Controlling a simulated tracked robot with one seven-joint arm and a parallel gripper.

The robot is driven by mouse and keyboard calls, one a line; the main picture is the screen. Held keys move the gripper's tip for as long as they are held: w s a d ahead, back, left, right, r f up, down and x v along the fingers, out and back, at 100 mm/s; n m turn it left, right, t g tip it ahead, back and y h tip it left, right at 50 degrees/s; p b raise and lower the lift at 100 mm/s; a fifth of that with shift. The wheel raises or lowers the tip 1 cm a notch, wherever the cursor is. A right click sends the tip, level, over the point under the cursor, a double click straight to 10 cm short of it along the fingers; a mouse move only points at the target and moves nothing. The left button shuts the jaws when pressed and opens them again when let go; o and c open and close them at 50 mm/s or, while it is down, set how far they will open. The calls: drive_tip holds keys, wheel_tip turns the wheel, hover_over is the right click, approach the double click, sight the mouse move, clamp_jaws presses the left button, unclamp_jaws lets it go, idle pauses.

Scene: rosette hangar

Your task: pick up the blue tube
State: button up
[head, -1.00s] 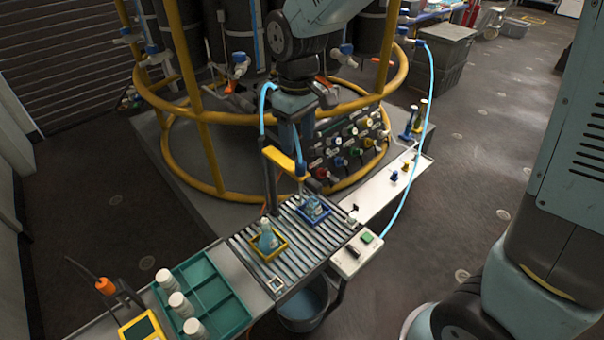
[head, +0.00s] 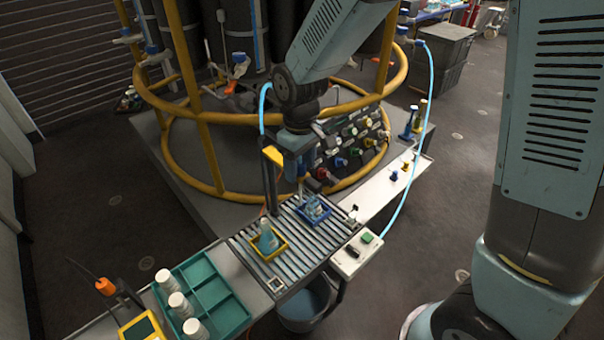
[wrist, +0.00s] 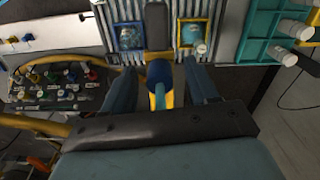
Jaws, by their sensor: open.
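Two light-blue tubes show in the head view. One short tube (head: 263,103) comes down from the yellow ring behind my arm to the yellow-armed post (head: 272,157); its lower part is hidden. A longer tube (head: 428,85) hangs from a valve at right down to the white control box. My gripper (head: 297,178) is open above the roller conveyor, right beside the post's yellow arm. In the wrist view, a dark blue rounded part (wrist: 158,74) and a strip of light blue and yellow lie between my open fingers. I cannot tell contact.
A yellow tray (head: 282,248) and a blue tray (head: 325,221), each with bottles, stand on the conveyor (head: 245,245). A green rack (head: 228,310) with white containers is at lower left. The control box (head: 345,265) is at right. Yellow railing surrounds the area behind.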

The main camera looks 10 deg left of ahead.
drive_tip(key=c, duration=1)
drive_tip(key=shift+r, duration=0.1)
drive_tip(key=shift+c, duration=0.2)
wheel_tip(320, 180, up, 30)
drive_tip(key=shift+r, duration=0.25)
idle(2.4)
idle(0.3)
